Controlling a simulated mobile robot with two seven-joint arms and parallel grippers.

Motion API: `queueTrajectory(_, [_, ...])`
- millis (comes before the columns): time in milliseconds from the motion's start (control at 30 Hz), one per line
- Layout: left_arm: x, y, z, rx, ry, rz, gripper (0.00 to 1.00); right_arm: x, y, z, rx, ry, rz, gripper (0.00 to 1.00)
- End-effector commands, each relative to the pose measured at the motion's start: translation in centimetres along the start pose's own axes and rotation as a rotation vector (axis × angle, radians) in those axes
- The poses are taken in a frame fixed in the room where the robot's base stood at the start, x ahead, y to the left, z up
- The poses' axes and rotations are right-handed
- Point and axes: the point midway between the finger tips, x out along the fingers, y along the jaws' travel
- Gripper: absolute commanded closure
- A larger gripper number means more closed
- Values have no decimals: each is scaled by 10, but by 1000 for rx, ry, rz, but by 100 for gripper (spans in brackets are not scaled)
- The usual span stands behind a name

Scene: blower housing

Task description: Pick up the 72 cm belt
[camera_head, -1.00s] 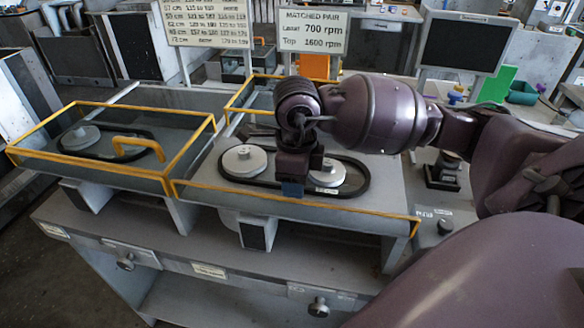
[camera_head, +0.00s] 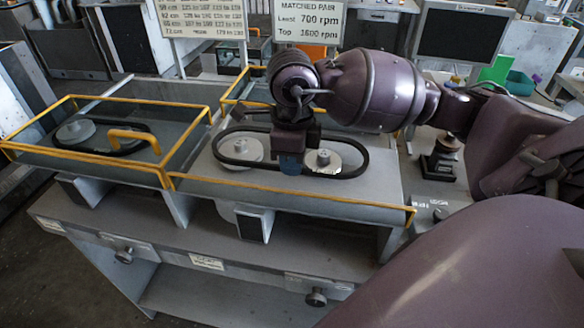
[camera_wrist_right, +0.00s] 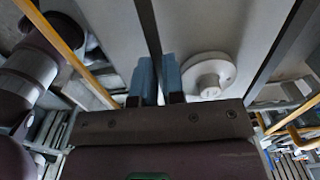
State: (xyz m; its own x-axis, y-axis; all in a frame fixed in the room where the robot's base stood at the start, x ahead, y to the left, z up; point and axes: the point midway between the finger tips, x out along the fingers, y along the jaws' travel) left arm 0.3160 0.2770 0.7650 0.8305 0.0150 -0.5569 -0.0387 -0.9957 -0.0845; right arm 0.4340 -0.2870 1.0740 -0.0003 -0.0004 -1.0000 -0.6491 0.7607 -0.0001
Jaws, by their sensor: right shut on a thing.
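A black belt (camera_head: 366,160) forms a long loop over the right-hand fenced bay. Its length mark cannot be read. My right gripper (camera_head: 290,164) comes down over the loop, with its blue fingertips shut on the belt's front run. In the right wrist view, the belt (camera_wrist_right: 148,25) runs between the two blue fingers of this gripper (camera_wrist_right: 157,72). The loop looks slightly raised above two pale pulleys, the left one (camera_head: 240,152) and the right one (camera_head: 330,167); exact clearance cannot be told. My left gripper is out of view.
A yellow rail (camera_head: 300,193) edges the bay's front. Another fenced bay at left holds a second dark belt (camera_head: 58,137) and a yellow handle (camera_head: 135,135). Sign boards (camera_head: 308,20) and a dark screen (camera_head: 462,38) stand behind.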

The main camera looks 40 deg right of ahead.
Motion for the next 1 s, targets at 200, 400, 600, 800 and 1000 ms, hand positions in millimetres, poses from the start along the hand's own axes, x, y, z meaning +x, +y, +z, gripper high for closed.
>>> queueTrajectory(200, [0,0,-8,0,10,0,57,-57,-1,1,-1,-5,-6,100])
queueTrajectory(400, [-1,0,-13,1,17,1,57,-108,0,1,-1,-5,-4,100])
queueTrajectory(600, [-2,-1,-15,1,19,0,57,-147,0,0,-1,-4,-3,100])
queueTrajectory(800, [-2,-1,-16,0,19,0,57,-167,0,0,0,-2,-1,100])
queueTrajectory(1000, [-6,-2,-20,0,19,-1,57,-182,0,0,0,-2,-1,100])
